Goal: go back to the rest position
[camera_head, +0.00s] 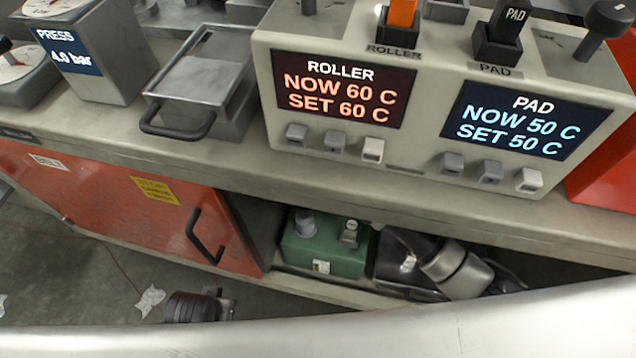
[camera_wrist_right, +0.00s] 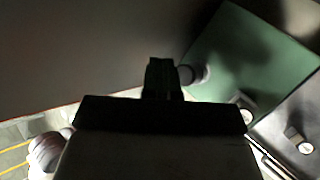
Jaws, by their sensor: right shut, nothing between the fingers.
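My right gripper (camera_wrist_right: 161,78) shows in the right wrist view as a dark, shadowed shape. Its fingers are together with nothing between them. Its tip appears close to the dark knob on the green box (camera_wrist_right: 235,62); I cannot tell whether they touch. In the head view the green box (camera_head: 322,252) stands on the open shelf under the bench.
A red cabinet door (camera_head: 120,205) with a black handle is left of the open shelf. Black and silver parts (camera_head: 455,268) are right of the green box. Crumpled paper (camera_head: 150,300) lies on the floor. The control unit (camera_head: 425,120) and press gauge (camera_head: 85,55) stand on the bench.

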